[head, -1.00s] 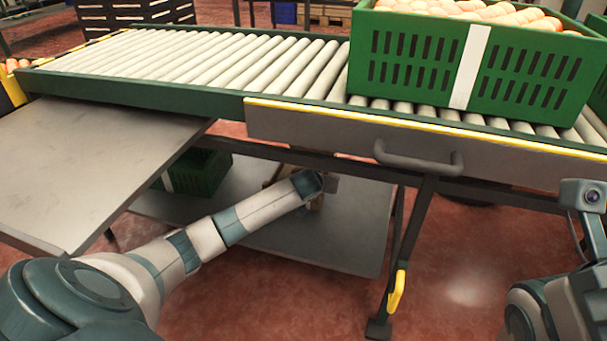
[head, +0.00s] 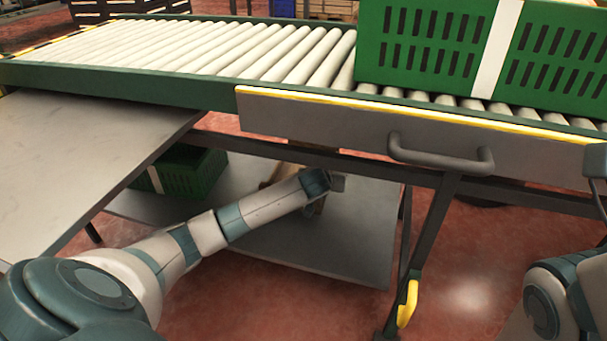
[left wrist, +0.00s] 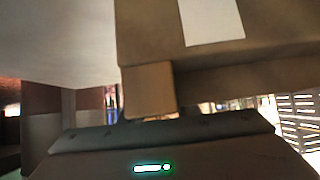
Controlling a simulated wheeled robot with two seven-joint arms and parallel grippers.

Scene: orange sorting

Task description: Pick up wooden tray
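A brown wooden piece, likely the wooden tray (head: 284,172), shows on the lower shelf under the conveyor, mostly hidden behind my left arm. In the left wrist view a brown wooden body (left wrist: 165,40) with a white patch fills the upper right, and a small block (left wrist: 150,90) juts down from it close in front of the gripper. My left gripper (head: 336,183) reaches under the conveyor to this wood. Its fingers are not clear in either view, so I cannot tell whether it grips. My right arm shows at the right edge, its gripper out of frame.
The roller conveyor (head: 180,47) with a grey side panel and handle (head: 440,157) hangs above my left arm. A green crate (head: 425,45) stands on the rollers; another (head: 195,173) sits on the lower shelf (head: 345,240). A grey table (head: 80,160) is at left.

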